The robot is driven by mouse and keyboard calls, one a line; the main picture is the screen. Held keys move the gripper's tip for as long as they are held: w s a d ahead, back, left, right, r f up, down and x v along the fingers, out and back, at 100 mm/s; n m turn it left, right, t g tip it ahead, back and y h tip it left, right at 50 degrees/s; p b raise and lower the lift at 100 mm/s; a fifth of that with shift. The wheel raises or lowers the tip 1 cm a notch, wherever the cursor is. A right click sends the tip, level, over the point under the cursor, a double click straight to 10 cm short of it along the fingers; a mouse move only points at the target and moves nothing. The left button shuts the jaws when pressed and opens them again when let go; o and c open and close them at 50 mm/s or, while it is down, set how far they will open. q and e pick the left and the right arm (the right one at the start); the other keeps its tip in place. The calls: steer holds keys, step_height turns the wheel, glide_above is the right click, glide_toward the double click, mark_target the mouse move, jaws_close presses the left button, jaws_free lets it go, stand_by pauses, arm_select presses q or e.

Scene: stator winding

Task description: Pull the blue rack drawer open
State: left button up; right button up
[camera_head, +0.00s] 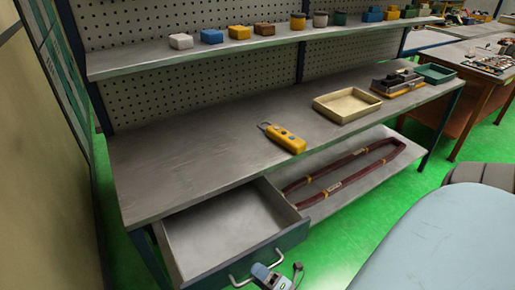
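The blue rack drawer (292,238) is under the left end of the grey workbench. It is pulled out, and its bare grey inside (225,228) shows empty. A pale bar handle (240,281) is on its dark blue front. My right gripper (277,271) is at the bottom edge of the view, at the handle's right part. The fingers are small and partly cut off, so I cannot tell whether they are closed on the bar. My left gripper is not in view.
A yellow tool (285,139), a cream tray (347,105) and a green tray (436,73) are on the workbench (190,150). A dark red loop (345,172) lies on the lower shelf. Green floor (335,240) is clear right of the drawer.

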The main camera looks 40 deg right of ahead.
steer(key=b+v, duration=0.1)
steer(key=v, duration=1.2)
steer(key=shift+s, duration=0.4)
steer(key=shift+d, duration=0.1)
